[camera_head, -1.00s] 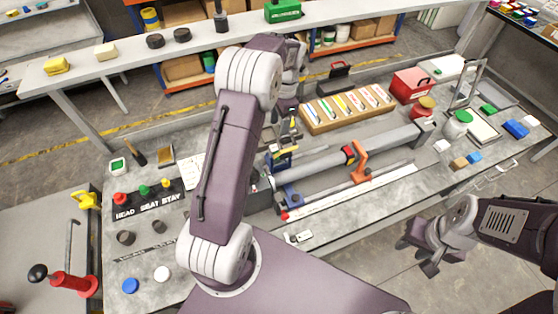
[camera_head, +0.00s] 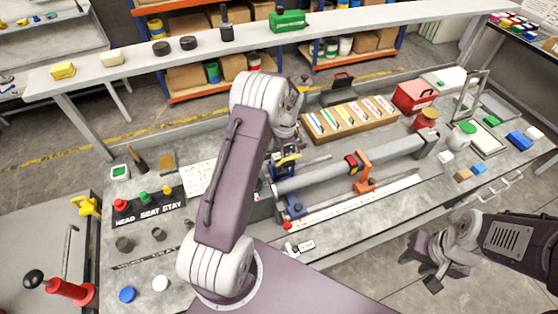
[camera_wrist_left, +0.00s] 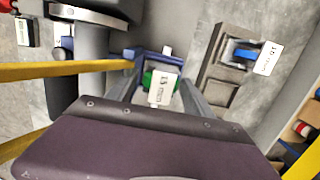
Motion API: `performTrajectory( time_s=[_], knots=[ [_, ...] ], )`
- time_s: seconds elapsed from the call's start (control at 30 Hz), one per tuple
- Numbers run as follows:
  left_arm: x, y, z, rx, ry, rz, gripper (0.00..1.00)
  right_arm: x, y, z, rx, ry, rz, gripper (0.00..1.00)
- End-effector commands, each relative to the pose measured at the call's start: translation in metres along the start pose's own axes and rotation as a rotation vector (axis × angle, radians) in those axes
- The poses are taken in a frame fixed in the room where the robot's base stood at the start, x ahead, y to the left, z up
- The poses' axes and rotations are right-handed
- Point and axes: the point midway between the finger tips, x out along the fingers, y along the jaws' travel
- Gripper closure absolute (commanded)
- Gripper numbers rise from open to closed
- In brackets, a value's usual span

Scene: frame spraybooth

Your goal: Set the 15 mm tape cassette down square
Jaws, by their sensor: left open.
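In the left wrist view, a small cassette with a pale label (camera_wrist_left: 162,92) and a green part sits in a blue frame between my left gripper's (camera_wrist_left: 163,95) fingers. The label is too small to read surely. The fingers are open on either side of it; I cannot tell whether they touch it. In the head view, my left arm hides most of that gripper, above a blue device (camera_head: 286,163) on the bench. My right gripper (camera_head: 421,270) is empty, fingers apart, beyond the bench's front edge.
A grey holder (camera_wrist_left: 215,85) with a blue item and white label lies right of my left gripper. A long grey tube (camera_head: 350,163) and a white ruler (camera_head: 350,204) run across the bench. A wooden rack (camera_head: 350,122) and red box (camera_head: 414,96) stand behind.

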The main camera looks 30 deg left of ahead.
Motion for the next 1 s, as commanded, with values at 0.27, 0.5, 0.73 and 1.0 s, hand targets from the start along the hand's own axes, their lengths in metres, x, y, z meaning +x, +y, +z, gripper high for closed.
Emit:
performTrajectory(
  time_s=[0.27,0.5,0.73,1.0],
  knots=[
    [0.011,0.000,0.000,0.000,0.001,0.000,0.40,-0.002,0.000,0.000,0.000,0.000,0.000,0.64],
    [0.010,0.000,0.000,0.000,0.001,-0.001,0.89,-0.002,0.000,0.000,0.000,0.000,0.000,0.64],
    [0.008,0.000,0.000,0.000,0.001,-0.001,0.89,-0.001,0.000,0.000,0.000,0.000,0.000,0.64],
    [-0.032,-0.001,0.004,0.000,0.005,-0.005,0.89,0.006,0.000,0.001,0.000,0.000,0.000,0.64]
  ],
)
